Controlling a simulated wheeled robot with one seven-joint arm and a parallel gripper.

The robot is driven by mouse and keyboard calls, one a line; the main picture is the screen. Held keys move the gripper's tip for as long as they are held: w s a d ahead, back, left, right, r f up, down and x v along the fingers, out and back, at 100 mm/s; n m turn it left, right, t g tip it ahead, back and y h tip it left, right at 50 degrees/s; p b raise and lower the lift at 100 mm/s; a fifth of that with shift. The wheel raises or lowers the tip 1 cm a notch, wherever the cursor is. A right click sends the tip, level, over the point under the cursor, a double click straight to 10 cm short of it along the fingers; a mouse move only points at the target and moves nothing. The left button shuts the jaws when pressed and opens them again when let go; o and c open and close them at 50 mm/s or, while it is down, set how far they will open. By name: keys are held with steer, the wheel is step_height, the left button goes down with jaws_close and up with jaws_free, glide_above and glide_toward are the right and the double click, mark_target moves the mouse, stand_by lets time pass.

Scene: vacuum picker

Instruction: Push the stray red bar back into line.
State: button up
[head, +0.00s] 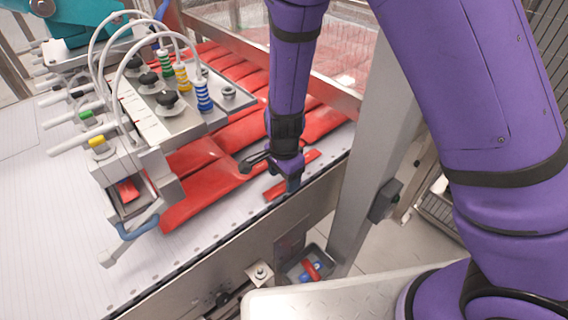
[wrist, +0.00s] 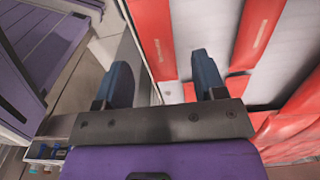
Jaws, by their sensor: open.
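The stray red bar (head: 274,192) is a narrow red strip lying along the near edge of the white conveyor, apart from the broader red bars (head: 215,180) behind it. My gripper (head: 291,184) is low over this strip and hides its middle. In the wrist view my gripper (wrist: 163,80) is open, its two dark blue fingers apart with nothing held between them. A red bar with small print (wrist: 153,40) lies beyond the fingers, next to the belt's edge. I cannot tell whether a finger touches it.
A vacuum picker head (head: 165,100) with hoses and coloured fittings stands over the belt at left. A steel post (head: 370,150) rises just right of the belt. Below the edge hangs a small tray (head: 295,273) with red and blue pieces. The belt's left part is clear.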

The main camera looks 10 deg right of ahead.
steer(key=shift+f, duration=1.05)
steer(key=c, duration=1)
steer(key=shift+w, duration=0.1)
